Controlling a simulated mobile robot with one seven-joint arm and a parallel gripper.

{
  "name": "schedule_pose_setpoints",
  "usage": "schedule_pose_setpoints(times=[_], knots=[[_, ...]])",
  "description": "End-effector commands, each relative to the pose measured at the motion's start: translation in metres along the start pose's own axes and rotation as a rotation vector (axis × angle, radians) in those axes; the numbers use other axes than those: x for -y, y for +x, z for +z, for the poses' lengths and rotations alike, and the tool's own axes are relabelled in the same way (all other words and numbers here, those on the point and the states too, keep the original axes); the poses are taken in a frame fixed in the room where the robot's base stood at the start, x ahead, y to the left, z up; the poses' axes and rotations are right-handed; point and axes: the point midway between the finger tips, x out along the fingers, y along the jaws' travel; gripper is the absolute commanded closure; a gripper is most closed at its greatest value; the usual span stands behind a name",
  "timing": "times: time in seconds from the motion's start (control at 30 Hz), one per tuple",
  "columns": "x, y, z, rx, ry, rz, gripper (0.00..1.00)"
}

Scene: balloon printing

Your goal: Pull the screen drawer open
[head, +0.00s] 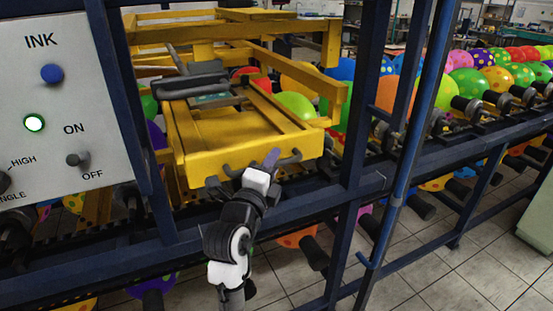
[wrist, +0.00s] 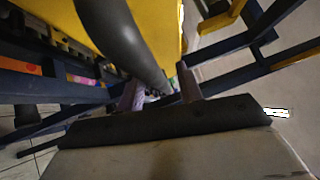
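The yellow screen drawer (head: 220,155) sits in the blue frame, with a dark grey handle (head: 291,158) across its front. My gripper (head: 262,168) is at the right part of this front, close against the handle. In the wrist view, my gripper (wrist: 160,88) has its two fingers apart, and the dark curved handle bar (wrist: 133,45) runs down to between them. I cannot tell whether either finger touches the bar. The drawer's yellow underside or front (wrist: 165,15) fills the top of the wrist view.
Blue posts (head: 365,100) and a blue rail (head: 300,208) surround the drawer. A control panel (head: 60,110) with a lit green light stands at the left. Rows of coloured balloons (head: 500,77) fill the right and back. Tiled floor (head: 470,275) is clear at the lower right.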

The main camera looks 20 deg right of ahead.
Motion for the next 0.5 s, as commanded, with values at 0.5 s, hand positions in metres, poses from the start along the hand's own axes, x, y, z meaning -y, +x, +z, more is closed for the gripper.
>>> schedule_pose_setpoints(times=[0.5], knots=[[0.0003, -0.0006, 0.0006, 0.001, 0.000, 0.000, 0.80]])
